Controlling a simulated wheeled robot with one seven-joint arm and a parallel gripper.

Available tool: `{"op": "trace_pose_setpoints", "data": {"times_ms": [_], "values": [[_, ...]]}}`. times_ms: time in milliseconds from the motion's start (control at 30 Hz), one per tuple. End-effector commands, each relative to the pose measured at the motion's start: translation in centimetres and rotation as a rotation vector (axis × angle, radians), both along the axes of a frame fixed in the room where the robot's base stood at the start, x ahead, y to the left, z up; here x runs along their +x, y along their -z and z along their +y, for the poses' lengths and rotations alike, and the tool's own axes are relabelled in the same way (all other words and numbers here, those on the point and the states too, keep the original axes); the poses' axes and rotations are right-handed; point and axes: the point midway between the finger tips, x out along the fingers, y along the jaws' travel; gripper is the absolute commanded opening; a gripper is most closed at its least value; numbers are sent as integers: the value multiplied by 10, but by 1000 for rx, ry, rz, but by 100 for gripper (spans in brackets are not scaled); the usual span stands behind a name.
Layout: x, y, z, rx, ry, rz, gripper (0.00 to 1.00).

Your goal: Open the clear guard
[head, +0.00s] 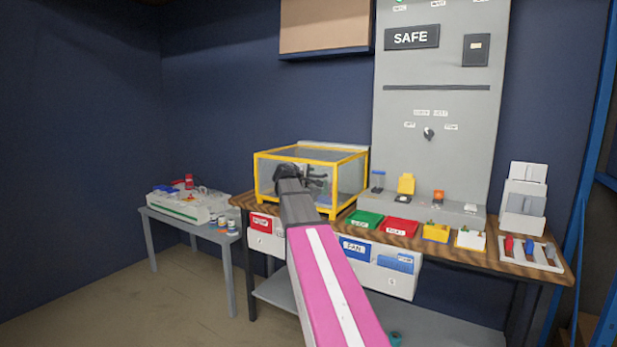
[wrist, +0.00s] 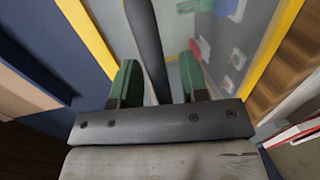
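The clear guard (head: 342,208) is a see-through box with a yellow frame on the wooden bench. It looks closed in the head view. My gripper (head: 290,172) is at its front, covering part of it. In the wrist view, the clear guard's yellow frame (wrist: 88,38) runs along both sides. The two green fingers of my gripper (wrist: 160,72) are apart there. A dark bar (wrist: 146,40), which looks like the guard's handle, runs between them with gaps visible beside it. Whether either finger touches the bar is unclear. Parts inside the guard show only partly.
Green (head: 365,219) and red (head: 400,227) trays sit right of the guard, before a grey panel (head: 440,110) marked SAFE. A white stand (head: 524,195) is at the bench's right end. A side table (head: 185,222) with a white case stands left. The floor at left is clear.

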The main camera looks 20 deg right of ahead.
Motion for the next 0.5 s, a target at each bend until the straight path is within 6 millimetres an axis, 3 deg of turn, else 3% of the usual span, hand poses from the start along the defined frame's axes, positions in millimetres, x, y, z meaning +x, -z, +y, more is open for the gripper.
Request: {"op": "trace_pose_setpoints", "data": {"times_ms": [33, 100, 133, 500], "values": [[0, 0, 0, 0, 0, 0, 28], [0, 0, 0, 0, 0, 0, 5], [0, 0, 0, 0, 0, 0, 0], [0, -9, 1, 16, 0, 11, 0]]}}
